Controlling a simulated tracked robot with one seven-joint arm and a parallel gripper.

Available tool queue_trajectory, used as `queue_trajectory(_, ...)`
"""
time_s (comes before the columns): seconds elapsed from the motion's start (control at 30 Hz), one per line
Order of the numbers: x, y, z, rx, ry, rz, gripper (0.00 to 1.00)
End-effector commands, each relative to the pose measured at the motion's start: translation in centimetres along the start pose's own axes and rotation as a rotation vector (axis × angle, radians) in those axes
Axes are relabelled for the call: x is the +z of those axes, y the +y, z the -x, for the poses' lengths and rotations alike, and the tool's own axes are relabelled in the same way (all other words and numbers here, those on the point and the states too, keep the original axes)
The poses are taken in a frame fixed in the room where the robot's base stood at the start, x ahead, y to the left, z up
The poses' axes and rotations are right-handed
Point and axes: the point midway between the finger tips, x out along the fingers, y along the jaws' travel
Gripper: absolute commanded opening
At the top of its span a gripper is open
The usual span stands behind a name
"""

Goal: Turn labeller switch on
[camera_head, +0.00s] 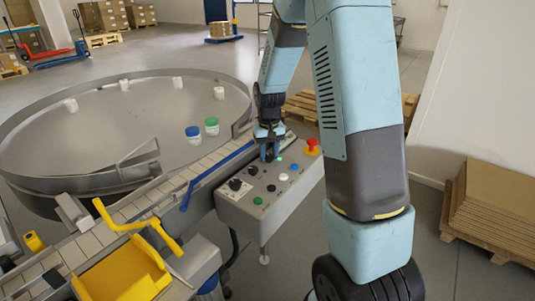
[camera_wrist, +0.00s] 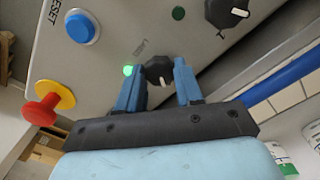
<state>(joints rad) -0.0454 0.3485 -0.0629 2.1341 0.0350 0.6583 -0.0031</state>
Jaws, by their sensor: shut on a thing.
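In the wrist view, a black rotary knob (camera_wrist: 158,71) sits on the grey control panel (camera_wrist: 125,25) between my blue fingertips. My gripper (camera_wrist: 160,88) is shut on this knob. A white pointer mark shows at the knob's lower edge. A green light (camera_wrist: 128,70) beside the knob is lit. The small label by it is too blurred to read. In the head view, my gripper (camera_head: 269,153) points down onto the far part of the panel (camera_head: 240,211), and the fingers mostly hide the knob.
Nearby are a blue RESET button (camera_wrist: 82,28), a red emergency stop (camera_wrist: 42,108) on a yellow base and another black knob (camera_wrist: 226,12). The conveyor (camera_head: 180,183) with its blue rail (camera_head: 215,174) runs alongside the panel. Behind it is a round turntable (camera_head: 100,128) with several jars.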

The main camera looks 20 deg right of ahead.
Motion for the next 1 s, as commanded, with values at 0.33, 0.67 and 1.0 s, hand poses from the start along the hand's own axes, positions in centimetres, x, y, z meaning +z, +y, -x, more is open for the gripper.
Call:
queue_trajectory(0.33, 0.37, -0.02, -0.25, 0.0, -0.011, -0.003, 0.05)
queue_trajectory(0.67, 0.18, 0.0, -0.12, 0.0, -0.005, -0.003, 0.61)
queue_trajectory(1.0, 0.06, 0.01, 0.73, 0.0, -0.002, -0.003, 0.61)
